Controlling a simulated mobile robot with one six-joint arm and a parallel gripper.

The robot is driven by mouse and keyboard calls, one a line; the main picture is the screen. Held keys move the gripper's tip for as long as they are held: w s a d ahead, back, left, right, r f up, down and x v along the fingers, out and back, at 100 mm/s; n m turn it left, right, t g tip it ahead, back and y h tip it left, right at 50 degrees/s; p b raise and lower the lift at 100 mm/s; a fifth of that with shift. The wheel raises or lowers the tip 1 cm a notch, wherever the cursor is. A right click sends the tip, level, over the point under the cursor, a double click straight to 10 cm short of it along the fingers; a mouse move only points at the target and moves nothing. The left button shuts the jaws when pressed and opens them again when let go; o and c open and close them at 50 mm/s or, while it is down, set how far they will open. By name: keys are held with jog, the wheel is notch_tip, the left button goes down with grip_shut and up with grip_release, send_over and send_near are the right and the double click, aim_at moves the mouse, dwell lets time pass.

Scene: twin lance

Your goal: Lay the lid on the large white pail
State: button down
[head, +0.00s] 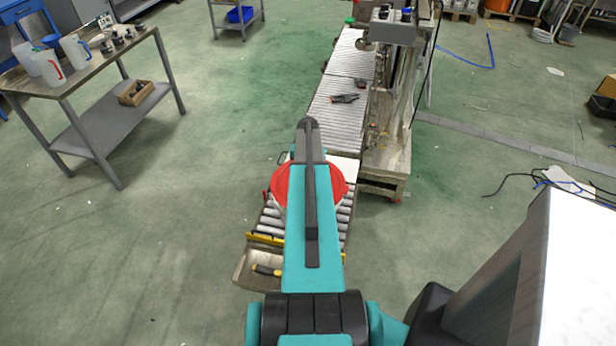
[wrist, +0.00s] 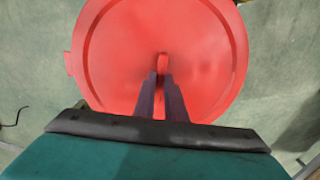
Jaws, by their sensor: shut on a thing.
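The round red lid fills much of the wrist view (wrist: 110,60), with a small raised grip in its middle. My gripper (wrist: 161,80) is shut on that grip. In the head view the lid (head: 281,184) shows on both sides of my arm, above the near end of the roller conveyor. My arm hides the gripper there. A pale surface just under the lid may be the large white pail, but it is mostly hidden. I cannot tell whether the lid touches it.
The roller conveyor (head: 328,118) runs away from me, with a dark tool (head: 344,98) on it and a machine (head: 388,140) along its right side. A tray (head: 250,281) is at its near end. A metal table (head: 88,68) with jugs stands left. Floor between is clear.

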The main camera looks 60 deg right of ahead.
jog(key=shift+f, duration=0.25)
dwell(0.4)
jog(key=c, duration=1.3)
grip_release()
jog(key=shift+o, duration=0.2)
jog(key=shift+r, duration=0.15)
jog(key=shift+r+p, duration=1.45)
jog(key=shift+r, duration=1.95)
